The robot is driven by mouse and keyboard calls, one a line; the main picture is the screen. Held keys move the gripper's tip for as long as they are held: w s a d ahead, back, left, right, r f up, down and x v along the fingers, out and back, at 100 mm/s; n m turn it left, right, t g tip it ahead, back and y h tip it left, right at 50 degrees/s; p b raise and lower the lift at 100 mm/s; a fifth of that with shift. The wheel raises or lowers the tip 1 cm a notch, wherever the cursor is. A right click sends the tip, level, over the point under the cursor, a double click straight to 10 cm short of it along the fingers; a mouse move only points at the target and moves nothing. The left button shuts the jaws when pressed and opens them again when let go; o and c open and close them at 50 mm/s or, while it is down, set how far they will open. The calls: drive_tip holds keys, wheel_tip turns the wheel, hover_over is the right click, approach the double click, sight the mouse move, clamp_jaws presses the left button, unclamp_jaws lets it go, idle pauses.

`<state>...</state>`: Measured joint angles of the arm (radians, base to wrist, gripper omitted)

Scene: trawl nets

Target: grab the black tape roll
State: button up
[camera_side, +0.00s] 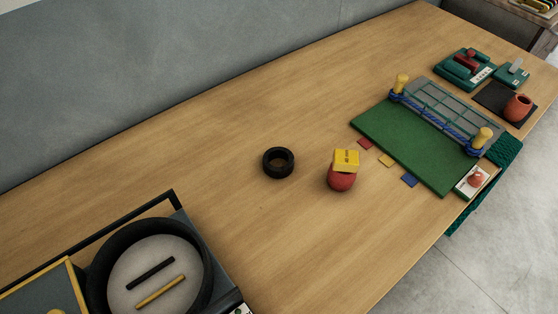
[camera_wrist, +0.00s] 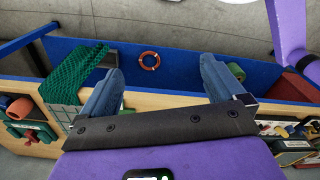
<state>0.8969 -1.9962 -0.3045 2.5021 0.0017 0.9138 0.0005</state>
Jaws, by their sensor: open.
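The black tape roll (camera_side: 278,174) lies flat on the wooden table in the side view, near the middle, with its hole facing up. Nothing touches it. My gripper (camera_wrist: 161,68) shows only in the wrist view, where its two fingers stand wide apart with nothing between them. The tape roll does not show in the wrist view, and my gripper does not show in the side view, so the distance between them cannot be told.
Just right of the roll stands a red rounded object (camera_side: 341,183) with a yellow block (camera_side: 346,159) on top. A green board (camera_side: 415,150) with posts and netting lies farther right. A round black-rimmed tray (camera_side: 207,262) is at lower left. The table (camera_side: 230,130) behind the roll is clear.

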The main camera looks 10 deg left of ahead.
drive_tip(key=w+a+f+n+t+h, duration=0.25)
drive_tip(key=w+a+n+t, duration=0.65)
drive_tip(key=w+a+n, duration=0.8)
drive_tip(key=s+a+f+n+y, duration=0.1)
drive_tip(key=a+f+n+y, duration=0.2)
drive_tip(key=a, duration=0.6)
drive_tip(key=a+f+n+t+y, duration=0.1)
drive_tip(key=a+f+n+y, duration=0.2)
drive_tip(key=a, duration=0.6)
drive_tip(key=s+a+f+n+t+y, duration=0.1)
drive_tip(key=a+f+n+y, duration=0.2)
drive_tip(key=a+n, duration=0.3)
drive_tip(key=shift+s+a+f+n, duration=0.15)
drive_tip(key=shift+a+n, duration=0.05)
drive_tip(key=shift+a, duration=0.8)
drive_tip(key=shift+s+a+f+n, duration=0.1)
drive_tip(key=shift+s+a+n, duration=0.1)
drive_tip(key=shift+a, duration=0.8)
drive_tip(key=shift+w+a+f, duration=0.15)
drive_tip(key=shift+a+f, duration=0.05)
drive_tip(key=shift+a, duration=0.05)
approach(273, 156)
drive_tip(key=shift+y, duration=0.25)
drive_tip(key=x, duration=0.5)
drive_tip(key=shift+w+d+f, duration=0.1)
drive_tip(key=shift+d+f, duration=0.05)
drive_tip(key=shift+f, duration=0.05)
drive_tip(key=c, duration=1.2)
